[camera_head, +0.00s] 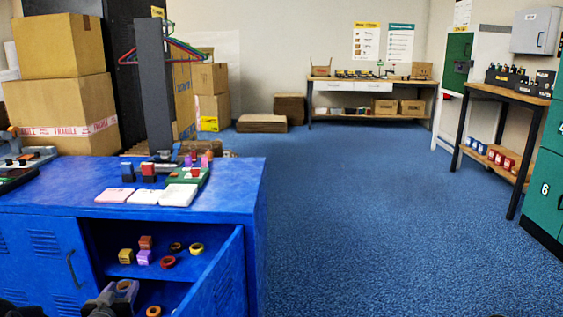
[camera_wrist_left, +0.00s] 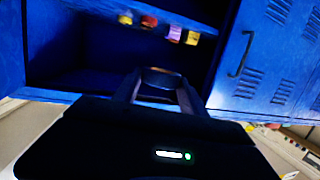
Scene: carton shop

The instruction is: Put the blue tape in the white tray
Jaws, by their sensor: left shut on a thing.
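My left gripper (camera_head: 118,292) is at the open front of the blue cabinet, low in the head view. It is shut on a ring-shaped tape roll (camera_head: 125,284) that looks bluish-purple with a brown inside. In the left wrist view the roll (camera_wrist_left: 161,76) sits between the fingertips and looks dark, so its exact colour is unclear there. A flat white tray (camera_head: 179,195) lies on the cabinet top, at the right of a row with pinkish and pale flat pieces.
The blue cabinet (camera_head: 236,190) has its door (camera_head: 215,280) swung open on the right. Several tape rolls and small blocks, such as a red roll (camera_head: 168,262), stand on its shelf. An orange roll (camera_head: 153,311) lies below. Stamps and a green board (camera_head: 187,177) crowd the top behind the tray.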

